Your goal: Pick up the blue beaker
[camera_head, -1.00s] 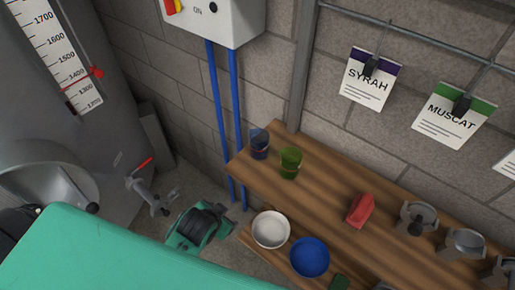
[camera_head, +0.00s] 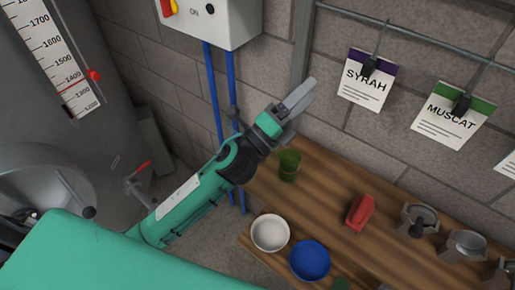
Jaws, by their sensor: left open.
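The blue beaker is not visible now; my left forearm and gripper cover the left end of the wooden shelf where it stood. My left gripper (camera_head: 303,94) is raised in front of the wall, pointing up and right, above the shelf's back left corner. It is open, with nothing seen between its fingers. My right gripper is not in view.
A green beaker (camera_head: 288,166) stands on the wooden shelf (camera_head: 320,185) just below my gripper. A red object (camera_head: 360,212) and metal fittings (camera_head: 418,220) lie further right. A white bowl (camera_head: 270,234) and a blue bowl (camera_head: 310,261) sit lower. Blue pipes (camera_head: 212,95) run behind my arm.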

